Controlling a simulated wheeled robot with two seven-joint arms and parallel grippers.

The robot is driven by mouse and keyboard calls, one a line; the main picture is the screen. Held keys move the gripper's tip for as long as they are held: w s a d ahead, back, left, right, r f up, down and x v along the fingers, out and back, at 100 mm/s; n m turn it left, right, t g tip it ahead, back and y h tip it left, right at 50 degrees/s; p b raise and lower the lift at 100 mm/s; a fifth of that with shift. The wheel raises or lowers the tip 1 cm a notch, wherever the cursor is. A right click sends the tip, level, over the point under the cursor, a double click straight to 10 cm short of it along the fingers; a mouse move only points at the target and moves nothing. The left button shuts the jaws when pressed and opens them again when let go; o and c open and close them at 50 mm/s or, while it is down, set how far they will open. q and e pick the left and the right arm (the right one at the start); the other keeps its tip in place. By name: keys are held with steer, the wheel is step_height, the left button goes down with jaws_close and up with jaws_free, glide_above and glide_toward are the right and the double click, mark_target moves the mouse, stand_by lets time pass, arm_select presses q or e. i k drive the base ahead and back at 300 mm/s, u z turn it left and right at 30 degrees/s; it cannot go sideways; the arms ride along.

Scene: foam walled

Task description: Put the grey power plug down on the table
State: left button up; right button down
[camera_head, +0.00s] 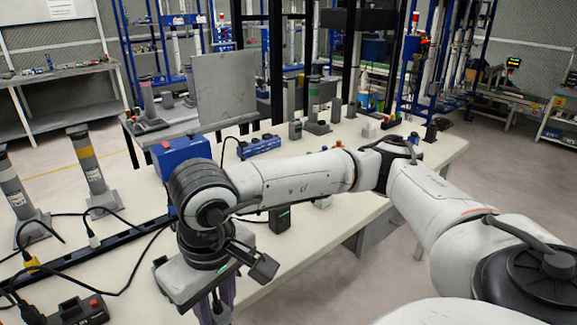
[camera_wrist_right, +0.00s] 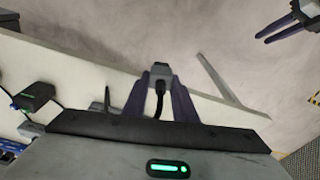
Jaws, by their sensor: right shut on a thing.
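The grey power plug (camera_wrist_right: 160,74) is held between the purple fingers of my right gripper (camera_wrist_right: 160,92) in the right wrist view. A black cable runs from it back toward the wrist. The plug shows against the front edge of the white table (camera_wrist_right: 75,77); I cannot tell whether it touches the table. In the head view my right gripper (camera_head: 214,306) points down at the bottom, and the plug is hidden there. My left gripper (camera_wrist_right: 282,27) shows at the top right of the right wrist view, over the floor, apart from the plug; its opening is unclear.
A blue box (camera_head: 181,152), a grey panel (camera_head: 224,86) and a blue connector strip (camera_head: 260,145) stand on the table. Dark cables and a black box with a red button (camera_head: 78,312) lie at left. A black device (camera_head: 280,218) stands beyond my right wrist.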

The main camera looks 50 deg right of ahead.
mark_target(154, 250)
steer(key=z, duration=1.15)
steer(key=i, duration=0.6)
steer(key=u, duration=1.8)
